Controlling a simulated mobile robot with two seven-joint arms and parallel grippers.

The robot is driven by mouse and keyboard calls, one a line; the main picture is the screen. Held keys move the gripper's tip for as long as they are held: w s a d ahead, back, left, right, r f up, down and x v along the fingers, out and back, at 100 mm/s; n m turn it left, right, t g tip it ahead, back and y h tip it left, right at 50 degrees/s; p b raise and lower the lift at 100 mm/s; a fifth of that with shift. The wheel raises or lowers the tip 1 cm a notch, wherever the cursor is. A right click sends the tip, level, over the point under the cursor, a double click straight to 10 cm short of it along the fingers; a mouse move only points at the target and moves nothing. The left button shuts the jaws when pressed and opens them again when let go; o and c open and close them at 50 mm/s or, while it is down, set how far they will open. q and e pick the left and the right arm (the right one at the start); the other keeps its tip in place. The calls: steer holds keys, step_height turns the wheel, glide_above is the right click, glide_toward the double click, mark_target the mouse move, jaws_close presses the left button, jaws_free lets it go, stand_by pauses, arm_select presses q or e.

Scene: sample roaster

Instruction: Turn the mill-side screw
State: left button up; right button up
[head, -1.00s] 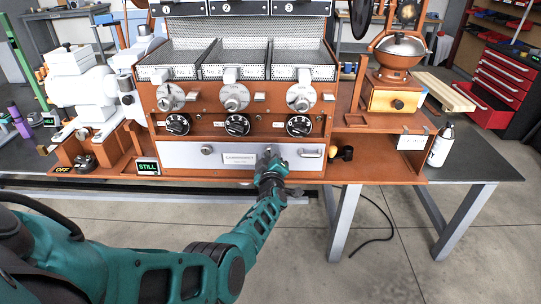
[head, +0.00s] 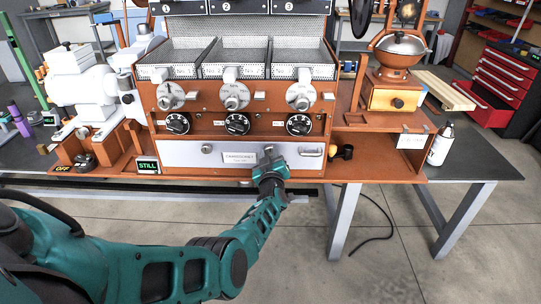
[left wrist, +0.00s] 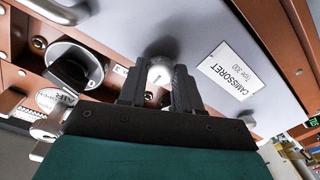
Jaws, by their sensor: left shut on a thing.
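The mill-side screw (left wrist: 160,74) is a round, pale metal head with a slot, on the grey front panel (head: 180,155) of the roaster. In the left wrist view it sits between the two dark fingers of my left gripper (left wrist: 159,88), which is shut on it. In the head view my left gripper (head: 269,160) is at the right part of the panel, beside the nameplate (head: 239,158), and hides this screw. The other screw (head: 207,149) shows uncovered at the panel's left. My right gripper is not in view.
A handle (head: 312,150) is at the panel's right end. Black dials (head: 237,124) are above the panel. The mill (head: 397,70) stands to the right, with a white flask (head: 440,146) near it.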

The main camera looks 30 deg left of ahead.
arm_select(q)
steer(key=o, duration=1)
steer(key=shift+o, duration=0.2)
steer(key=shift+s, duration=0.1)
